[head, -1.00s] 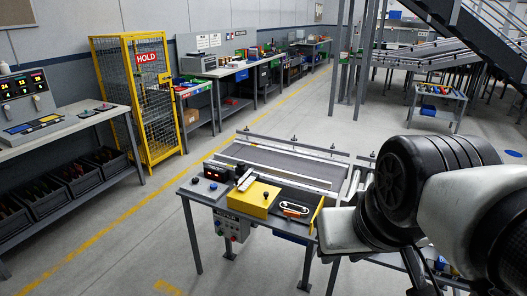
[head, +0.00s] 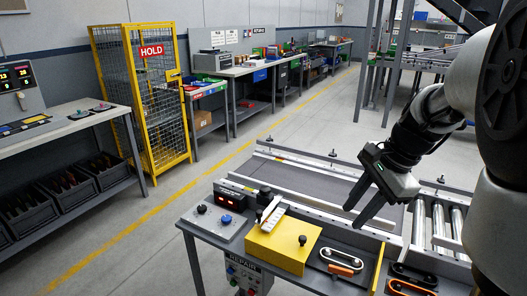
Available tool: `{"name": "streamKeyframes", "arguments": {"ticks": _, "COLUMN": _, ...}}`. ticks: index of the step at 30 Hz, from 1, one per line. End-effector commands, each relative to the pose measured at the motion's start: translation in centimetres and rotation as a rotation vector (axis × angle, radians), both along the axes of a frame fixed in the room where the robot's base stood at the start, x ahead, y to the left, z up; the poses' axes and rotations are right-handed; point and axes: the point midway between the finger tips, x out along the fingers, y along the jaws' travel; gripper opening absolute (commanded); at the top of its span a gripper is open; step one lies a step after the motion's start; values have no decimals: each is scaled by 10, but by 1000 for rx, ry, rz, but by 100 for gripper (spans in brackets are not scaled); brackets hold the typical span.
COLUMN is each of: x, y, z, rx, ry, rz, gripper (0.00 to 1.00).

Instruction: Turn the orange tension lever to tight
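Two looped handles lie side by side in a dark recess at the table's front right, one pale (head: 338,256) and one orange (head: 341,269). Another orange-edged looped piece (head: 410,289) is partly cut off at the bottom edge. I cannot tell for sure which orange part is the tension lever, and no tight mark is readable. My gripper (head: 353,217) hangs above the conveyor's right part, pointing down and left. Its two dark fingers are apart with nothing between them. It is above and behind the orange handle, not touching it.
A yellow block (head: 283,246) with a black knob stands left of the handles. A panel with knobs (head: 219,222) is at the table's left. The grey conveyor belt (head: 320,185) runs behind, with metal rollers (head: 440,228) at right. Open floor (head: 150,250) lies left.

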Motion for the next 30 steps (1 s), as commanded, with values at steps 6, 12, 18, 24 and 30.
{"name": "streamKeyframes", "arguments": {"ticks": 6, "x": 38, "y": -71, "z": -109, "rx": 166, "ry": 170, "rz": -447, "gripper": 28}}
{"name": "streamKeyframes", "arguments": {"ticks": 12, "x": 47, "y": -94, "z": -142, "rx": 220, "ry": 228, "rz": -601, "gripper": 28}}
{"name": "streamKeyframes", "arguments": {"ticks": 18, "x": 52, "y": -87, "z": -165, "rx": 225, "ry": 233, "rz": -612, "gripper": 28}}
{"name": "streamKeyframes", "arguments": {"ticks": 24, "x": 59, "y": -72, "z": -206, "rx": 224, "ry": 234, "rz": -609, "gripper": 28}}
{"name": "streamKeyframes", "arguments": {"ticks": 30, "x": 66, "y": -58, "z": -246, "rx": 223, "ry": 233, "rz": -609, "gripper": 28}}
